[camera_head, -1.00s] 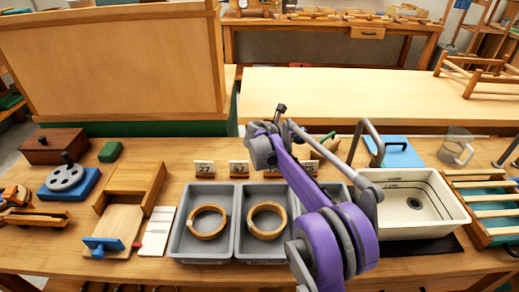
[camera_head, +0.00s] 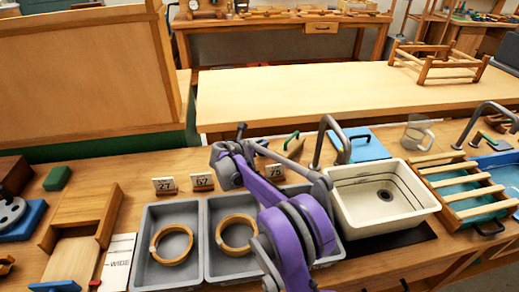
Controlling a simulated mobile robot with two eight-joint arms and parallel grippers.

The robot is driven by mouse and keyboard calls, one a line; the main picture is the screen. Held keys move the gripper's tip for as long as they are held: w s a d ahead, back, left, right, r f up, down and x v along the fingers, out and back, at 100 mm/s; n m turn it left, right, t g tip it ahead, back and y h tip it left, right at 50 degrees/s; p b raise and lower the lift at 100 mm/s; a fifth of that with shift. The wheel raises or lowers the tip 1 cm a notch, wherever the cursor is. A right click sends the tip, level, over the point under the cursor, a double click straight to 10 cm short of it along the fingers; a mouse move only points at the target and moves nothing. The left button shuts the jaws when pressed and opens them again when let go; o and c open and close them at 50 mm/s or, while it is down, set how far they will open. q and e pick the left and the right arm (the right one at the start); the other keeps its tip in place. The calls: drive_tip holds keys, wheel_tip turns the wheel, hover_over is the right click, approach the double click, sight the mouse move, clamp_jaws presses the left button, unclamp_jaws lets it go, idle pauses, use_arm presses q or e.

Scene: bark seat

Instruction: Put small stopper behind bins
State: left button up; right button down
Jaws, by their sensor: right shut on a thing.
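Three grey bins stand in a row on the near bench: the left bin (camera_head: 146,238), the middle bin (camera_head: 210,262) and the right bin (camera_head: 338,247), largely covered by my purple right arm. A wooden ring lies in each of the left and middle bins. My right gripper (camera_head: 224,168) is above the bench behind the bins, near the number cards. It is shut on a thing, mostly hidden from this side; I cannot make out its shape. No small stopper can be picked out clearly. My left gripper is not in view.
Number cards (camera_head: 164,185) stand behind the bins. A white sink basin (camera_head: 385,200) with a grey tap, a blue board (camera_head: 365,148) and a slatted blue tray (camera_head: 462,190) are at the right. A wooden box (camera_head: 88,210) and green block (camera_head: 57,178) are at the left.

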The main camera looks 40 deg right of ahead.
wheel_tip(320, 180, down, 2)
drive_tip(key=shift+f, duration=0.1)
drive_tip(key=c, duration=0.8)
unclamp_jaws()
drive_tip(key=shift+r, duration=0.2)
drive_tip(key=p+v, duration=0.1)
drive_tip(key=v, duration=1.1)
